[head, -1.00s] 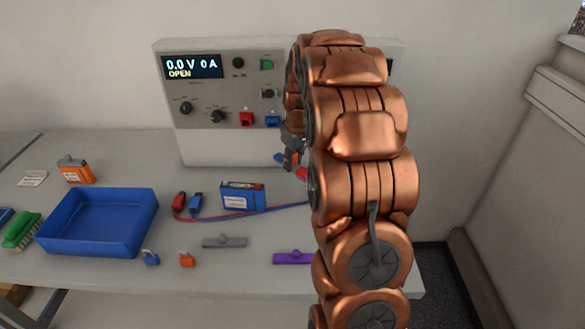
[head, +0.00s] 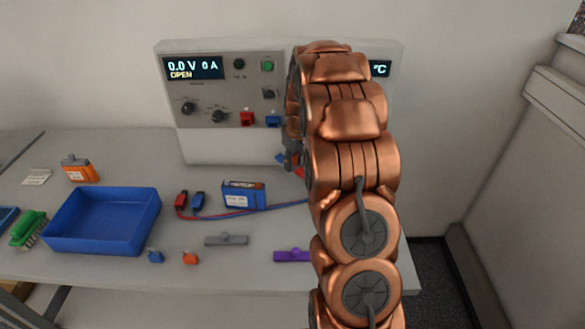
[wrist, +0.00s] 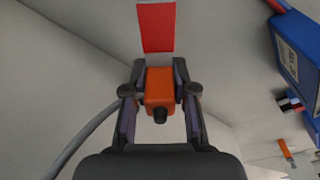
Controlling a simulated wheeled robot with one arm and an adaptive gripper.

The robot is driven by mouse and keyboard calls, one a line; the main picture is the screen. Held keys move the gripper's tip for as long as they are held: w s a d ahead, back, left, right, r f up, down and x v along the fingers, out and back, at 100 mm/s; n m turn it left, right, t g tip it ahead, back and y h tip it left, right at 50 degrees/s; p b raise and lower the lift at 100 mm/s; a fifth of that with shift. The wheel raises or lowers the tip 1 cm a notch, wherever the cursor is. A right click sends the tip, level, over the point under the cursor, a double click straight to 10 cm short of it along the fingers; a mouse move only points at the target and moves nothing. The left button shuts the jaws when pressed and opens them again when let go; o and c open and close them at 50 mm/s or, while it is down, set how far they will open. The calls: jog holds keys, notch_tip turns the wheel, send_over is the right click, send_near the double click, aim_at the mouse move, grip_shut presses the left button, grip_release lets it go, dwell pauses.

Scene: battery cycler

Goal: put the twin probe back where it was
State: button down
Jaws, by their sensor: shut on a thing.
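My gripper (head: 291,160) is mostly hidden behind my arm in the head view, low in front of the cycler. In the wrist view my gripper (wrist: 160,90) is shut on an orange block with a dark round end, which I take to be the twin probe (wrist: 159,84). A grey cable (wrist: 88,137) curves past on the left. Ahead of the probe is a flat red rectangle (wrist: 156,26) on a pale surface; whether they touch cannot be told. In the head view a small red piece (head: 299,171) shows beside the gripper.
The cycler (head: 230,145) reads 0.0 V, 0 A, OPEN. A blue tray (head: 103,245) is left; grey (head: 227,240) and purple (head: 291,255) pieces lie in front.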

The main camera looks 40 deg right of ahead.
aim_at(293, 170)
notch_tip(293, 170, down, 3)
jog(key=shift+r+p, duration=0.1)
jog(key=shift+p, duration=0.9)
jog(key=shift+w+d+f, duration=0.1)
jog(key=shift+w+f, duration=0.05)
jog(key=shift+f, duration=0.15)
jog(key=shift+f, duration=0.15)
jog(key=shift+f, duration=0.15)
jog(key=c, duration=0.9)
grip_release()
